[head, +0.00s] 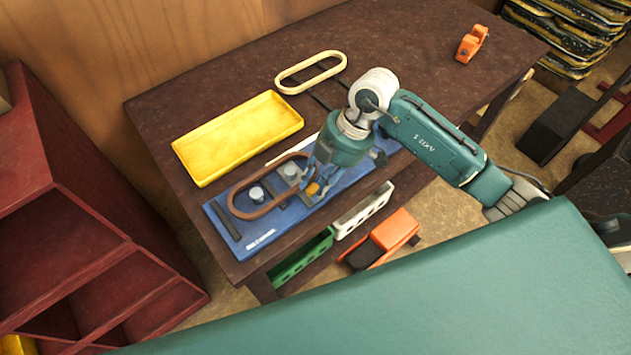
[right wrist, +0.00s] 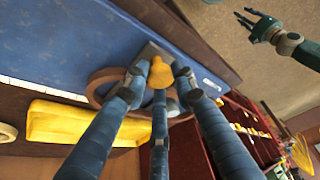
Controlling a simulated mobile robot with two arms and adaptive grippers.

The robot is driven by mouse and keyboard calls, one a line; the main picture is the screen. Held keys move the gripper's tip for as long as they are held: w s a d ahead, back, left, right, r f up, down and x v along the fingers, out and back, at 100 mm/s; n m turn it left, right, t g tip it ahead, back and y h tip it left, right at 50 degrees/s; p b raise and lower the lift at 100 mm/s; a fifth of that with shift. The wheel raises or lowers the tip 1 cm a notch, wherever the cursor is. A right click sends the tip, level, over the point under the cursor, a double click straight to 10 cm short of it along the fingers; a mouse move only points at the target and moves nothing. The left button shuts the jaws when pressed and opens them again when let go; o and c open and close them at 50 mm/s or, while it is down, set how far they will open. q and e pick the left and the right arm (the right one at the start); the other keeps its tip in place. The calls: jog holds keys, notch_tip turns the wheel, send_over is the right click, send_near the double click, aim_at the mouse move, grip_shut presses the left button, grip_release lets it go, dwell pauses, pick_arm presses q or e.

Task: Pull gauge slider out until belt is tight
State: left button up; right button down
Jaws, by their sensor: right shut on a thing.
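The blue gauge board (head: 273,229) lies on the dark table's front edge. A brown belt (head: 262,211) loops around two grey pulleys, a left one (head: 257,194) and a right one (head: 291,170); a gap shows between the left pulley and the belt's left end. My right gripper (head: 314,184) is over the board, its fingers shut on the yellow slider knob (right wrist: 161,74), which also shows in the head view (head: 313,189). The fingers hide part of the slider. My left gripper (right wrist: 256,24) is empty with spread fingers in the right wrist view, away from the board.
A yellow tray (head: 238,137) and a cream loop (head: 310,72) lie behind the board on the table (head: 420,35). An orange object (head: 472,44) sits at the far right. Green (head: 302,258), white and orange bins are below the front edge. A red shelf (head: 70,215) stands left.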

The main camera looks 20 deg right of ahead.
jog(key=shift+a, duration=0.1)
jog(key=d, duration=0.2)
jog(key=w+d, duration=0.1)
jog(key=d, duration=0.1)
jog(key=w+d, duration=0.1)
jog(key=shift+w+d+r, duration=0.1)
jog(key=shift+w+d, duration=0.05)
jog(key=shift+d, duration=0.25)
jog(key=c, duration=1.6)
grip_release()
jog(key=shift+a, duration=0.1)
jog(key=shift+o, duration=0.8)
jog(key=v, duration=1.2)
